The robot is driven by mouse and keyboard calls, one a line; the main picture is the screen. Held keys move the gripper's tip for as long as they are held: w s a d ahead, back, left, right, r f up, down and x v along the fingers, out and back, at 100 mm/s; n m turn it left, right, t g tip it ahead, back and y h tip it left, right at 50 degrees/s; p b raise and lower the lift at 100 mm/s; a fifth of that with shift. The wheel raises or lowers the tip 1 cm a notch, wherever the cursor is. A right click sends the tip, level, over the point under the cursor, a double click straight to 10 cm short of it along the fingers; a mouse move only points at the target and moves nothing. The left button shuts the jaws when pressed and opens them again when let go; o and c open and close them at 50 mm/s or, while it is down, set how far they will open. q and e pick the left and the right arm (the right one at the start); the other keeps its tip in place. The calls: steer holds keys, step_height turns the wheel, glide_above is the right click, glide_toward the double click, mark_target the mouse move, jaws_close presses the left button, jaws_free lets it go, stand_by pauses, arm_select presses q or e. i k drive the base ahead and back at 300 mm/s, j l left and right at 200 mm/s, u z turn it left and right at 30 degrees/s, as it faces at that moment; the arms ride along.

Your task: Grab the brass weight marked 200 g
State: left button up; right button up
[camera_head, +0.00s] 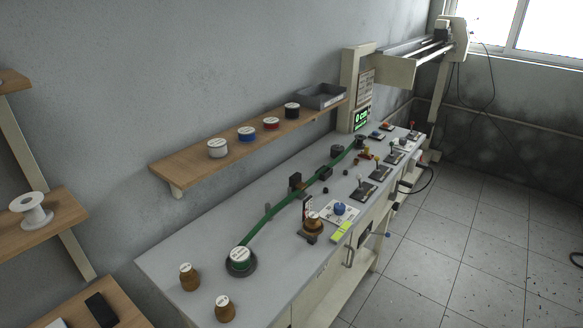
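Two brass-brown, knobbed weights with pale labelled tops stand upright at the near end of the grey bench (165,258). One weight (190,279) is by the left edge, and the other weight (225,311) is nearer, to its right. A similar brown round piece (313,226) sits on a small dark base farther along the bench. The labels are too small to read, so I cannot tell which is marked 200 g. Neither of my grippers is in view.
Several levers and a green display (362,117) are at the far end. A wooden shelf (185,168) with several spools hangs above. Tiled floor at right is mostly clear.

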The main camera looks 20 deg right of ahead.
mark_target(312, 224)
steer(key=l+u, duration=0.2)
steer(key=l, duration=1.35)
